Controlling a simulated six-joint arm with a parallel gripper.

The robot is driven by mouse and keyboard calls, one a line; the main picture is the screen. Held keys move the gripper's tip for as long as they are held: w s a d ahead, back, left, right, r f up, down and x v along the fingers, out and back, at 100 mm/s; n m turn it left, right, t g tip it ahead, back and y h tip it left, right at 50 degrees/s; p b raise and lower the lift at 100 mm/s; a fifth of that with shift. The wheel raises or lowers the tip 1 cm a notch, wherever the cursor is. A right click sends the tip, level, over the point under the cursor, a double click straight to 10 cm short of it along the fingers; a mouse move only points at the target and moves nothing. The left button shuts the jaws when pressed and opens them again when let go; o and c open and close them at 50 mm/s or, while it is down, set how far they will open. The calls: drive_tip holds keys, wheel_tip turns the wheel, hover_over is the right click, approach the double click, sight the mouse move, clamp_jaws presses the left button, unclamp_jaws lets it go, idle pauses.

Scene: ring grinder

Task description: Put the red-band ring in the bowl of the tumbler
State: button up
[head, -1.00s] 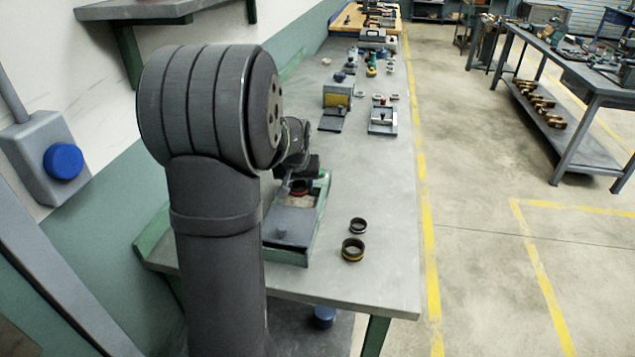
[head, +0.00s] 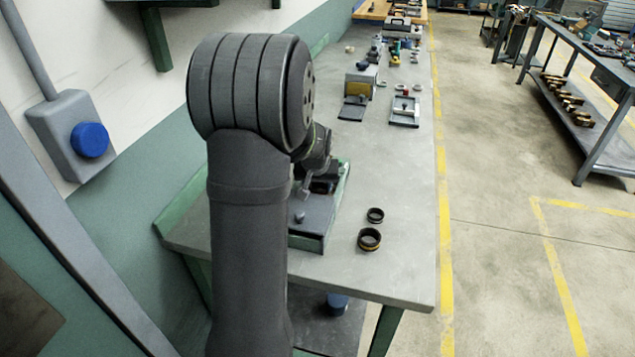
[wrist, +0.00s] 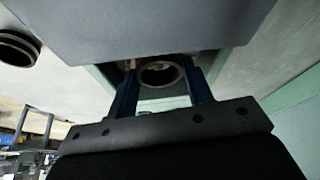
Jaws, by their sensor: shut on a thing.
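My gripper (wrist: 160,78) points down into the green-walled box (head: 340,195) on the bench, with its fingers on either side of a ring (wrist: 161,84). A grey lid (head: 313,222) with a small knob covers the near part of the box. A grey drum with a yellow face (head: 360,88), probably the tumbler, stands farther along the bench. My arm hides part of the box.
Two dark rings, a smaller one (head: 375,215) and one with a yellow band (head: 369,239), lie on the bench right of the box. A grey tray fixture (head: 404,112) stands right of the drum. The bench between is clear.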

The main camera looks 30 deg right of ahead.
drive_tip(key=o, duration=1.1)
drive_tip(key=shift+r, duration=0.1)
drive_tip(key=v, duration=1.7)
drive_tip(key=shift+s+r, duration=0.15)
